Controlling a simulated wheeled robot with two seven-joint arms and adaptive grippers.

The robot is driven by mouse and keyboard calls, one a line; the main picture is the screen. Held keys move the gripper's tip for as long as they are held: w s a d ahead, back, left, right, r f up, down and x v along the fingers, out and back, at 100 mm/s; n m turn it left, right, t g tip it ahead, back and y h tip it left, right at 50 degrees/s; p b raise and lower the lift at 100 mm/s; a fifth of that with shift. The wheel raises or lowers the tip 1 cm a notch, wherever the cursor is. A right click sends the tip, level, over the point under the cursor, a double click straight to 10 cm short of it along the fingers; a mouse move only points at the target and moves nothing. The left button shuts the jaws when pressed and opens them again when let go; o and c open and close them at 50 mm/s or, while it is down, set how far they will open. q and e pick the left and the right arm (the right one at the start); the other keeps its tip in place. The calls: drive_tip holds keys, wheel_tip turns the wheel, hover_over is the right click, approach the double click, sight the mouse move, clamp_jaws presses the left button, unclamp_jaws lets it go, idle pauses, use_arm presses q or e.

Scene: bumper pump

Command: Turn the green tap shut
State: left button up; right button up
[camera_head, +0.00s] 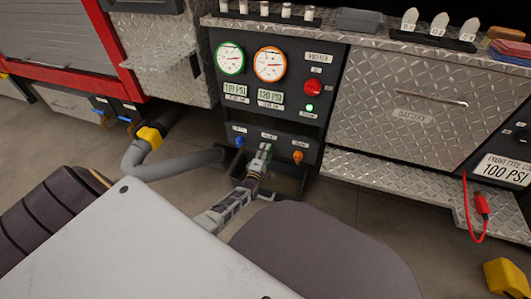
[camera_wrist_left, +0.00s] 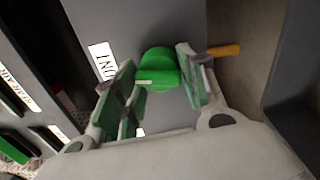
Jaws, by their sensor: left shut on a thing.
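The green tap (camera_wrist_left: 159,62) shows in the left wrist view as a round green knob with a white mark on its lower left side. My left gripper (camera_wrist_left: 157,72) has its two green-padded fingers on either side of the knob, shut on it. In the head view my left gripper (camera_head: 261,158) reaches the lower part of the dark pump panel (camera_head: 285,128), between a blue tap (camera_head: 239,142) and an orange tap (camera_head: 298,156). There the fingers mostly hide the green tap. My right gripper is not in view.
Two gauges, green-rimmed (camera_head: 230,58) and orange-rimmed (camera_head: 269,64), sit above the taps with a red button (camera_head: 312,88) and a lit green lamp (camera_head: 309,108). A grey hose (camera_head: 180,163) runs left of the panel. A diamond-plate step (camera_head: 390,182) juts out to the right.

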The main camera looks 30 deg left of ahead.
use_arm(q)
drive_tip(key=shift+s+a+f+n, duration=0.1)
drive_tip(key=shift+a+f+n, duration=0.05)
drive_tip(key=shift+n, duration=0.85)
drive_tip(key=o, duration=1)
drive_tip(key=shift+f, duration=0.1)
drive_tip(key=shift+c, duration=0.2)
drive_tip(key=r+v, duration=0.1)
drive_tip(key=v, duration=1.1)
drive_tip(key=shift+f, duration=0.35)
drive_tip(key=shift+d, duration=0.2)
